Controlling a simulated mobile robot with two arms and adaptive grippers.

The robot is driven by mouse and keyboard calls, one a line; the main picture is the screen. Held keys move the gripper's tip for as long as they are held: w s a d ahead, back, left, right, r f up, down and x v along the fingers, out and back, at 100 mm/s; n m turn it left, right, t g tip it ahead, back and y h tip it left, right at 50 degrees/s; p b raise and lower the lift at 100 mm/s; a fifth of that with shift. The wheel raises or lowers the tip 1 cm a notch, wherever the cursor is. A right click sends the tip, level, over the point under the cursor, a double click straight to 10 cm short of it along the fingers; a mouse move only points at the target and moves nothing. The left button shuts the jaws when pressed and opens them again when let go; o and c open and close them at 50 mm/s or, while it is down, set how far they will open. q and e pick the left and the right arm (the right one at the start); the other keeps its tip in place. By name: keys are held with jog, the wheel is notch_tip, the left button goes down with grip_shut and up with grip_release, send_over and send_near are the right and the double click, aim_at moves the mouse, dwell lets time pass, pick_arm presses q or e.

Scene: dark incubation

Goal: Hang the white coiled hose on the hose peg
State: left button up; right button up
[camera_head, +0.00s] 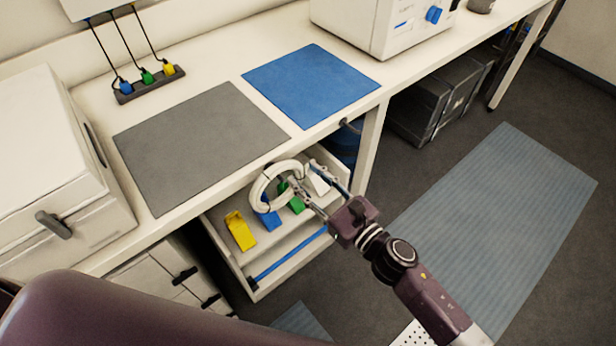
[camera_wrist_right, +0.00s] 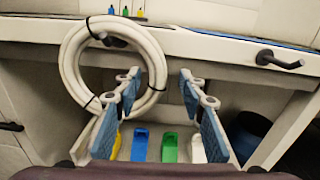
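The white coiled hose (camera_head: 257,190), bound with dark ties, stands upright at the front edge of the bench, above the open drawer. In the right wrist view the hose (camera_wrist_right: 70,62) encircles a dark peg (camera_wrist_right: 97,33) on the bench front, and its upper part appears to rest over that peg. My right gripper (camera_head: 316,184) is beside the coil. In the wrist view my right gripper (camera_wrist_right: 160,105) has its fingers spread with nothing between them; the left finger overlaps the coil's lower right part, and I cannot tell whether they touch. My left gripper is out of view.
Another dark peg (camera_wrist_right: 280,61) projects from the bench front at right. Grey (camera_head: 195,145) and blue (camera_head: 312,85) mats lie on the bench.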

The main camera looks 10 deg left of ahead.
jog(key=v, duration=1.2)
dwell(0.6)
jog(key=d+f+m+h, duration=0.3)
jog(key=d+f+m, duration=0.3)
jog(key=f, duration=0.4)
jog(key=d+f+m+h, duration=0.4)
jog(key=d+f+m, duration=0.1)
jog(key=f+m, duration=0.4)
jog(key=d+f+m+h, duration=0.3)
jog(key=d+f+m, duration=0.3)
jog(key=f, duration=0.4)
jog(key=s+d+f+m+g+h, duration=0.2)
jog(key=s+d+f+m+g, duration=0.1)
jog(key=s+f+m, duration=0.7)
jog(key=s+d+f+m+g+h, duration=0.2)
jog(key=s+d+f+m+g, duration=0.2)
jog(key=s+f+m, duration=0.5)
jog(key=s+f, duration=0.2)
jog(key=s, duration=0.6)
jog(key=shift+d+f+m+g, duration=0.15)
jog(key=shift+d+m+g, duration=0.15)
jog(key=shift+d+m, duration=0.1)
jog(key=s+m, duration=0.1)
jog(key=s, duration=0.2)
jog(key=s+f+m+g, duration=0.1)
jog(key=s, duration=0.1)
jog(key=s+f+m+g, duration=0.1)
jog(key=s+m, duration=0.1)
jog(key=s, duration=0.1)
jog(key=shift+s+a, duration=0.3)
